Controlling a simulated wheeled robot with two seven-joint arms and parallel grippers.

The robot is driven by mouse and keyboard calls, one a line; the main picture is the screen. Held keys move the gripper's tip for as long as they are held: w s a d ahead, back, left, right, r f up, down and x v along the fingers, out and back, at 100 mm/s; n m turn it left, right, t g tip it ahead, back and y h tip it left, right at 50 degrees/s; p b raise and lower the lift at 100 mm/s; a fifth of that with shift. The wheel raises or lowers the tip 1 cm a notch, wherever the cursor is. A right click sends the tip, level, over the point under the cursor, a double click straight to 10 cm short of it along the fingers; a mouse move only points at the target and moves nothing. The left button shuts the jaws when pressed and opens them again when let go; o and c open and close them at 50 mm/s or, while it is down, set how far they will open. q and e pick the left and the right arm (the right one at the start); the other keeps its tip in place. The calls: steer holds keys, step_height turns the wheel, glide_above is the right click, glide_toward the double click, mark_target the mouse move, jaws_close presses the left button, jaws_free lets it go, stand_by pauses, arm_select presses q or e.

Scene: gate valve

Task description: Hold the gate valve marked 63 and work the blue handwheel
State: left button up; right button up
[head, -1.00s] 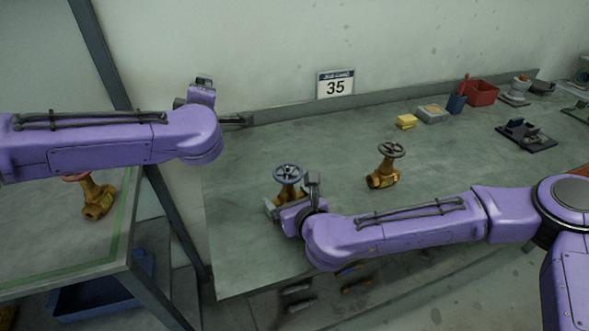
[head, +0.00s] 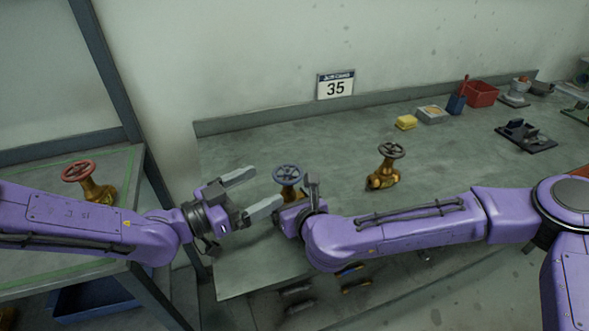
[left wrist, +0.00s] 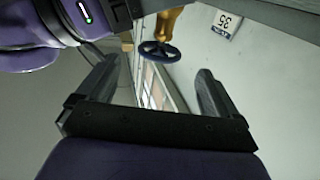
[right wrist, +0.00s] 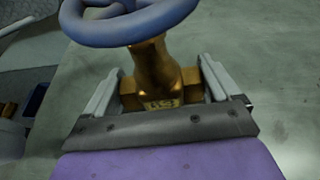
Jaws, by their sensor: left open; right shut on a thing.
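The gate valve has a blue handwheel (head: 287,175) on a brass body, standing on the grey-green bench. My right gripper (head: 294,207) hides most of its lower part in the head view. In the right wrist view, the right gripper (right wrist: 160,88) is shut on the brass body (right wrist: 154,68), below the blue handwheel (right wrist: 128,22). A mark on the body is too blurred to read surely. My left gripper (head: 266,188) is open and empty, left of the handwheel. In the left wrist view the handwheel (left wrist: 158,52) lies beyond and between the open fingers, apart from them.
A second brass valve with a dark handwheel (head: 391,151) stands to the right on the bench. A red-wheeled valve (head: 78,171) stands on the left table. A yellow block (head: 406,122), red bin (head: 481,93) and other items sit at the back right.

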mark_target(300, 167)
arm_select(q)
steer(key=x, duration=0.9)
steer(key=shift+w+d, duration=0.15)
steer(key=shift+d, duration=0.1)
steer(key=c, duration=1)
steer(key=shift+c, duration=0.2)
